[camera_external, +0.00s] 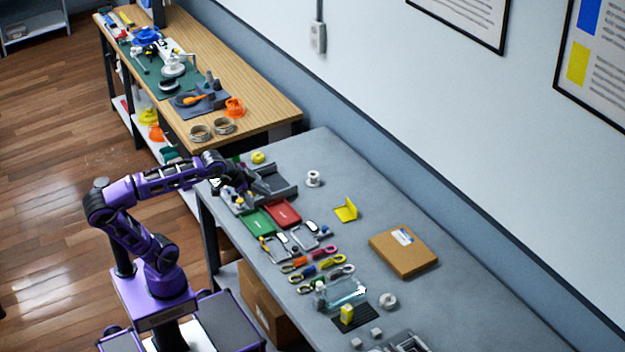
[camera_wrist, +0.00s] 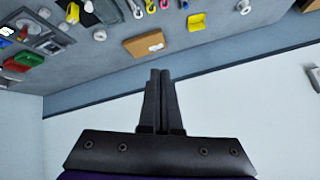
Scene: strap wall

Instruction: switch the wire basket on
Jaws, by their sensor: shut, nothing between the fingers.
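I cannot make out a wire basket for certain in either view. A grey framed unit (camera_external: 405,342) is cut off at the bottom edge of the external view. What seems to be the same unit (camera_wrist: 45,38) shows at the upper left of the wrist view; no switch on it can be told. My gripper (camera_wrist: 160,72) is shut and empty in the wrist view, its fingers toward the wall side of the table. In the external view, my arm's end is over the far left of the grey table, beside a dark grey holder (camera_external: 272,183); the fingertips there are unclear.
The grey table (camera_external: 450,300) holds a green tray (camera_external: 258,222), a red tray (camera_external: 283,213), several colourful straps (camera_external: 320,267), a clear bin (camera_external: 343,291), a yellow bracket (camera_external: 346,211) and a cardboard box (camera_external: 404,250). A wall (camera_external: 480,130) runs behind. The table's wall side is mostly clear.

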